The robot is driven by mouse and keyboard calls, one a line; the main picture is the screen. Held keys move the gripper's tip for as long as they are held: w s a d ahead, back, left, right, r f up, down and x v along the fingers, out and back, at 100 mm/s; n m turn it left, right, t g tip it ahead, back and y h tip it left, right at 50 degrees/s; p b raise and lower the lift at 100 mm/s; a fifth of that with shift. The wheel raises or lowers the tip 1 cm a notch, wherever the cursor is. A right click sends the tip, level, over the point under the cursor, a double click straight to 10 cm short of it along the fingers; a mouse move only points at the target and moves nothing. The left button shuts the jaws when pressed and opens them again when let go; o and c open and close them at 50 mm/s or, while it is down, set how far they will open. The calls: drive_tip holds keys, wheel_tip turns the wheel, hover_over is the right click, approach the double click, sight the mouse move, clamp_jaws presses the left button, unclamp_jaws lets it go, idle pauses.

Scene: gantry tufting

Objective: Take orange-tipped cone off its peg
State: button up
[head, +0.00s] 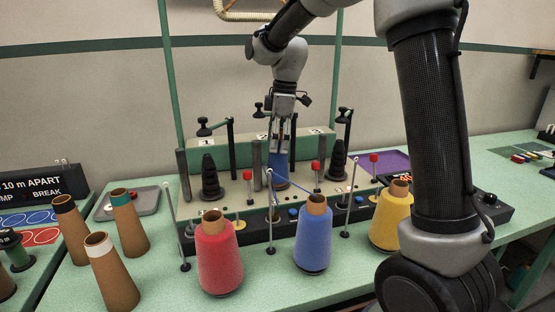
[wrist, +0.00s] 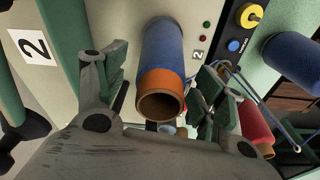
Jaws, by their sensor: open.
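The orange-tipped cone (wrist: 166,50) is wound with blue yarn and has a bare orange tip with a hollow end facing the wrist camera. My gripper (wrist: 165,78) is open, with one finger on each side of the cone and visible room between. In the head view the blue of this cone (head: 279,172) shows at the middle position of the machine, below my gripper (head: 279,148), which points down from above. The gripper covers its tip there. The peg inside the cone is hidden.
On the front table stand a red cone (head: 220,262), another blue cone (head: 313,240) and a yellow cone (head: 388,222). Bare brown cones (head: 110,270) stand at left. Black tapered pegs (head: 210,178) (head: 338,160) flank the middle position. Thin metal posts (head: 270,220) rise in front.

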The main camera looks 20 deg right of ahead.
drive_tip(key=shift+a+f, duration=0.15)
drive_tip(key=shift+f, duration=1.15)
drive_tip(key=c, duration=1.2)
drive_tip(key=shift+r, duration=0.1)
